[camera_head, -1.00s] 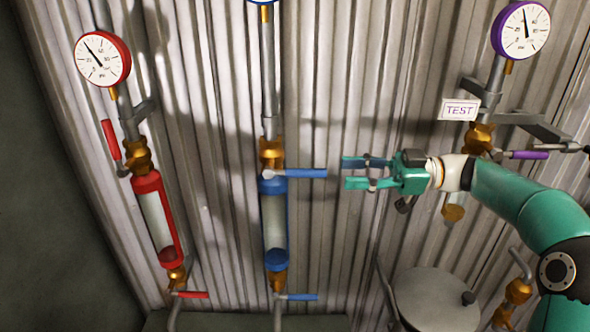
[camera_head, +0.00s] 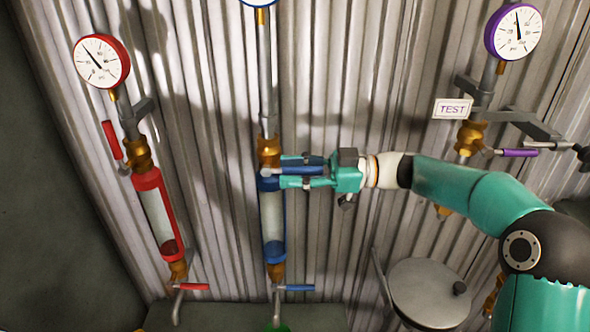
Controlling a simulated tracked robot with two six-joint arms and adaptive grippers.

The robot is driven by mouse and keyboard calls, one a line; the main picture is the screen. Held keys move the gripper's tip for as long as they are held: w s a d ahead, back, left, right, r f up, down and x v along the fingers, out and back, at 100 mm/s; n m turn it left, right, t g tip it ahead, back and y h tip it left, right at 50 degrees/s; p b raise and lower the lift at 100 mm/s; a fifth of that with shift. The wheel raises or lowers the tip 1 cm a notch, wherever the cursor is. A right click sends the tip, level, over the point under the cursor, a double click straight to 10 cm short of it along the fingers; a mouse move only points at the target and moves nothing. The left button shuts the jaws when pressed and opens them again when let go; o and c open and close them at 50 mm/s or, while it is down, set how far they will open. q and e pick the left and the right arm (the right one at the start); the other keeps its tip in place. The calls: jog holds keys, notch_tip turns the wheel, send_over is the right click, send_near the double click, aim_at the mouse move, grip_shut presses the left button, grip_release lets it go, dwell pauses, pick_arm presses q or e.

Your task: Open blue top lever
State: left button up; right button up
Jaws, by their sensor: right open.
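The blue top lever (camera_head: 303,170) sticks out horizontally to the right from the brass valve (camera_head: 268,152) at the top of the blue sight tube (camera_head: 272,225). My right gripper (camera_head: 283,172) comes in from the right, level with the lever. Its teal fingers are open, one above and one below the lever, so the lever lies between them. Whether either finger touches the lever cannot be told. A small green tip at the bottom edge, below the blue tube, may be part of my left gripper; its jaws are not visible.
The blue bottom lever (camera_head: 297,288) lies horizontal below. The red tube (camera_head: 156,218) with its raised red top lever (camera_head: 111,140) stands to the left. The purple lever (camera_head: 518,153) and TEST sign (camera_head: 453,109) are right. A round grey lid (camera_head: 425,290) sits lower right.

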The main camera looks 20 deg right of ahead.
grip_shut()
